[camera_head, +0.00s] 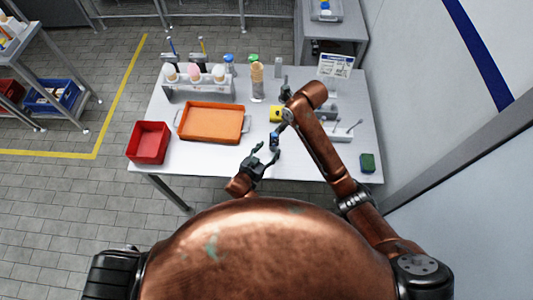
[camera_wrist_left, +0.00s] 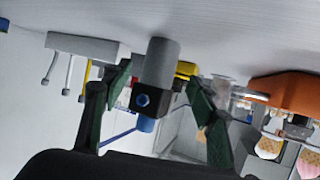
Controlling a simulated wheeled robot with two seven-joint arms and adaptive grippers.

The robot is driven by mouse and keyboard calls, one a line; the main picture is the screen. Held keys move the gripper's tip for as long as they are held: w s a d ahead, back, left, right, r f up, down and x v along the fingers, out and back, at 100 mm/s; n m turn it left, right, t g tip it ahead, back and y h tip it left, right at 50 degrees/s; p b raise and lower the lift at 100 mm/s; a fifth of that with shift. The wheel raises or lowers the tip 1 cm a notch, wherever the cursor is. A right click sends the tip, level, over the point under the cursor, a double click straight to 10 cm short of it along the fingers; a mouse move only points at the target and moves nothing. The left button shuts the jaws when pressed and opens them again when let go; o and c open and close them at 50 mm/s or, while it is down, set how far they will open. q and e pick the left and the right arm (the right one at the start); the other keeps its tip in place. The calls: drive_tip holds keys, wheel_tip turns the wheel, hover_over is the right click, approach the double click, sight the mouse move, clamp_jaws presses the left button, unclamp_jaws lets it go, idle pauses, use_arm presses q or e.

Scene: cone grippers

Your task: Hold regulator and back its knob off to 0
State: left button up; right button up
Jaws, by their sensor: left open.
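The regulator (camera_head: 274,139) is a small dark and blue item near the table's front edge, just beyond my left gripper (camera_head: 266,153). In the left wrist view the regulator (camera_wrist_left: 158,70) shows a grey cylinder, a black block and a blue knob (camera_wrist_left: 145,125). It stands between the spread green-padded fingers of my left gripper (camera_wrist_left: 160,85), with visible gaps on both sides. The knob's setting cannot be read. My right arm reaches over the table from the right. Its dark gripper (camera_head: 287,92) is small and partly hidden, so its fingers are unclear.
A yellow item (camera_head: 275,114) lies behind the regulator. An orange tray (camera_head: 213,105) and a red bin (camera_head: 149,130) are at left, a cone rack (camera_head: 197,91) behind. A grey holder (camera_head: 340,132) and a green block (camera_head: 367,162) are at right. The front right table is mostly clear.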

sight(272, 147)
use_arm(q)
drive_tip(key=shift+x, duration=2.55)
drive_tip(key=shift+d, duration=0.1)
drive_tip(key=shift+c, duration=0.3)
